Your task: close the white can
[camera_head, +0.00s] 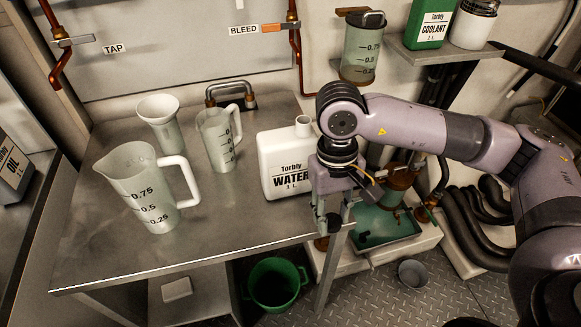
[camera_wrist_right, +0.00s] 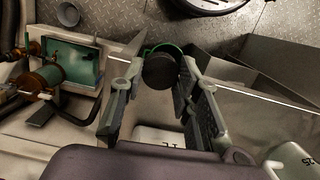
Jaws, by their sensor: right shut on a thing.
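The white can (camera_head: 285,160), labelled "WATER 1 L", stands upright on the steel table near its right edge. Its neck (camera_head: 303,124) shows without a cap. Part of the can also shows at the bottom of the right wrist view (camera_wrist_right: 160,136). My right gripper (camera_head: 333,220) points down just right of the can, near the table edge. In the right wrist view its fingers (camera_wrist_right: 160,66) are shut on a round dark cap (camera_wrist_right: 158,72), held apart from the can. In the head view the cap is hard to make out. My left gripper is not in view.
A large measuring jug (camera_head: 150,190), a smaller jug (camera_head: 218,138) and a white funnel-like vessel (camera_head: 160,120) stand left of the can. A green bucket (camera_head: 275,284) is on the floor. A green coolant can (camera_head: 431,22) stands on the shelf. The front table area is clear.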

